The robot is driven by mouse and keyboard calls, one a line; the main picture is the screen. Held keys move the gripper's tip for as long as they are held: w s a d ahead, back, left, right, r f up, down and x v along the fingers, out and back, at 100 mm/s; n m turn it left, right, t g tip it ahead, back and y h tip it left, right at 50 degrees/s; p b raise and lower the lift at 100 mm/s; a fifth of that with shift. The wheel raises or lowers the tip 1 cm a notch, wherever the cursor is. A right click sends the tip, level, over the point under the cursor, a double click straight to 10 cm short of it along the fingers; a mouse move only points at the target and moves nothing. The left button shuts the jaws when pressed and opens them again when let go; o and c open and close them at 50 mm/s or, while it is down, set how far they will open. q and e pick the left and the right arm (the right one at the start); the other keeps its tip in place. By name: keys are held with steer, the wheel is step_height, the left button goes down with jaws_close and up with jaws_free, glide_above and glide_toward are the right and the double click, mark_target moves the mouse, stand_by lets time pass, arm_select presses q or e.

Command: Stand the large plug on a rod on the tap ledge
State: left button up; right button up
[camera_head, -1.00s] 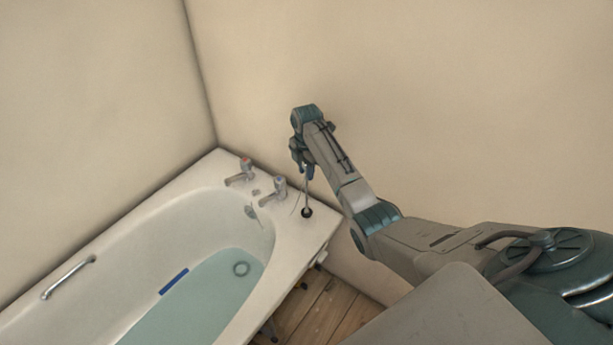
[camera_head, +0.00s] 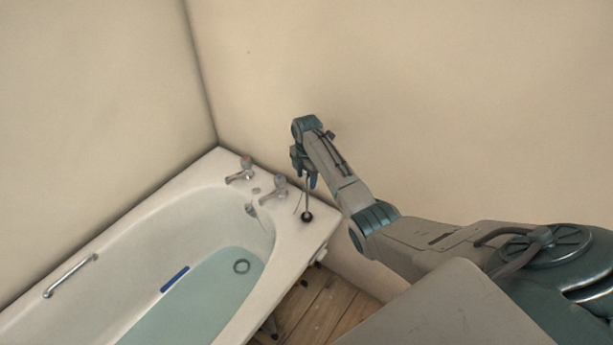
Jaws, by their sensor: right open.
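The large plug (camera_head: 307,217) is a dark round disc standing on the tap ledge (camera_head: 319,229) at the right end of the bath, with its thin rod (camera_head: 307,197) rising upright from it. My right gripper (camera_head: 305,180) is open, pointing down, with its fingers at the upper part of the rod. The picture is too small to tell whether a finger touches the rod. My left gripper is not in view.
Two taps (camera_head: 240,170) (camera_head: 275,188) stand on the ledge left of the plug. The bath (camera_head: 110,225) holds water, with a drain ring (camera_head: 241,267) under it and a blue strip (camera_head: 174,279) at its side. Walls rise close behind the ledge.

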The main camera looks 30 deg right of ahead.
step_height(320, 180, up, 12)
steer(key=shift+f+b, duration=0.2)
steer(key=shift+b, duration=1)
steer(key=shift+r, duration=0.35)
steer(key=shift+w, duration=0.1)
